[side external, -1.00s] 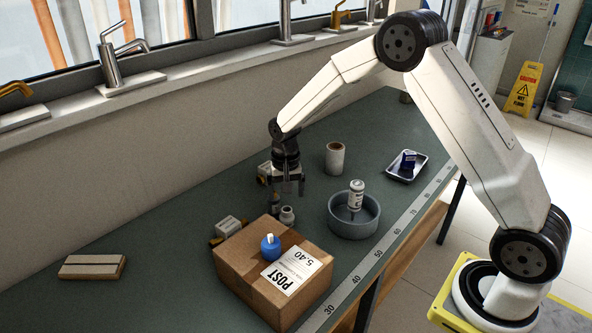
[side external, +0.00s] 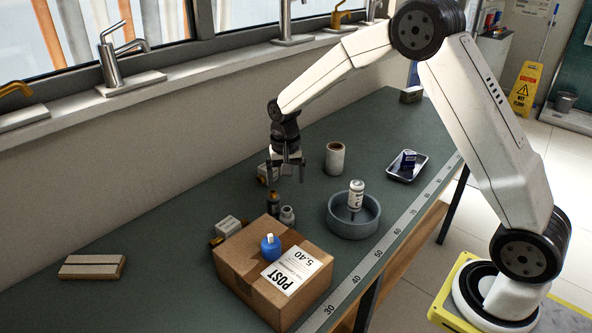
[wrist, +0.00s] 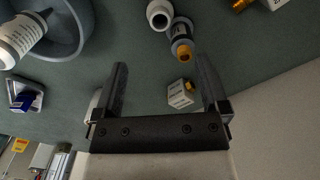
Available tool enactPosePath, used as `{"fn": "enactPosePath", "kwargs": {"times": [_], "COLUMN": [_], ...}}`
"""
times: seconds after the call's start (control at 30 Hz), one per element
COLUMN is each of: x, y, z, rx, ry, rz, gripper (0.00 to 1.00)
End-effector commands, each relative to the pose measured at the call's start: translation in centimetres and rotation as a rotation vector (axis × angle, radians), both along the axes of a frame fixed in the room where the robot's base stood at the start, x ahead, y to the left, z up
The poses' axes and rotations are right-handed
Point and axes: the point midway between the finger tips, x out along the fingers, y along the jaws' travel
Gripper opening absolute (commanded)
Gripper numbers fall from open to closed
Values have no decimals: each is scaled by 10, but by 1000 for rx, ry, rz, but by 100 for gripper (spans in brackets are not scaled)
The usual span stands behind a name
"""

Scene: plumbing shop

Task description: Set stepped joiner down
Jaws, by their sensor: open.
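A small pale grey piece with a narrower round neck (side external: 287,216), which looks like the stepped joiner, stands upright on the green bench behind the cardboard box. In the wrist view its open round top (wrist: 159,14) shows near the top edge, close beside a dark bottle with an orange cap (wrist: 181,40). That bottle also stands beside it in the side view (side external: 273,203). My gripper (side external: 287,178) is above and slightly behind them, pointing down.
A grey bowl (side external: 372,226) holding a white bottle (side external: 355,196), a pale cylinder (side external: 335,158) and a tray (side external: 420,177) lie rightward. Small cartons (side external: 228,227) sit near. The left bench is mostly clear.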

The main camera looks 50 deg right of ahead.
Motion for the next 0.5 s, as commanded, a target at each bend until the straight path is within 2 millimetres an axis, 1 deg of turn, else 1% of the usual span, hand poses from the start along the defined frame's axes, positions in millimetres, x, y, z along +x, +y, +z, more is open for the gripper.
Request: {"fn": "enactPosePath", "kwargs": {"times": [0.17,0.27,0.37,0.5], "x": [-5,-14,-28,-55], "y": [1,3,6,12], "z": [2,5,9,16], "rx": [0,-2,-4,-10], "ry": [-7,-17,-36,-70], "rz": [18,50,99,193], "gripper": [94,94,94,94]}}
